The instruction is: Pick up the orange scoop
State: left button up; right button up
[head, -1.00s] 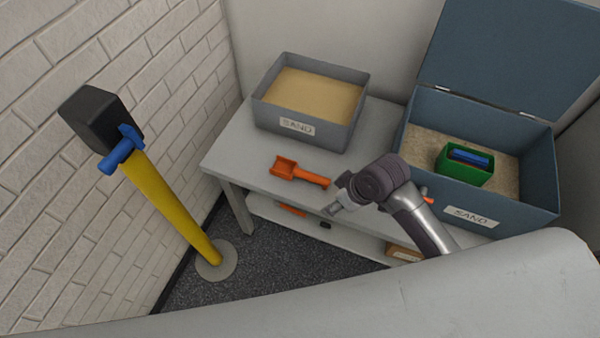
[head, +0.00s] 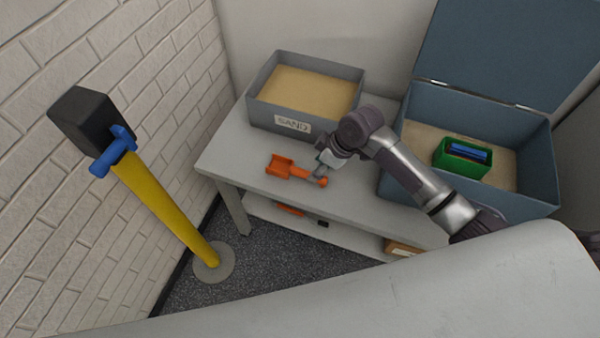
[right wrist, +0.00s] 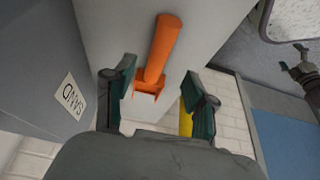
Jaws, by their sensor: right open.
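The orange scoop (head: 281,167) lies on the grey table, its handle pointing right toward the table's front edge. My right gripper (head: 319,168) is open at the handle end of the scoop. In the right wrist view the scoop (right wrist: 163,48) appears between the open fingers of my right gripper (right wrist: 158,78), its handle pointing up the picture. The fingers are apart, not closed on it; their height over it is unclear. A small dark claw-like shape (right wrist: 302,70) at the right wrist view's right edge may be my left gripper; its opening is unclear.
A grey sand box (head: 277,115) stands behind the scoop on the table (head: 232,158). A blue lidded sand chest (head: 535,185) holding a green container (head: 450,161) is at right. A yellow post (head: 165,205) with a black head stands at left.

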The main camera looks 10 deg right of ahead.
aim_at(298, 172)
jog(key=shift+x, duration=2.75)
jog(key=shift+d, duration=0.1)
grip_shut()
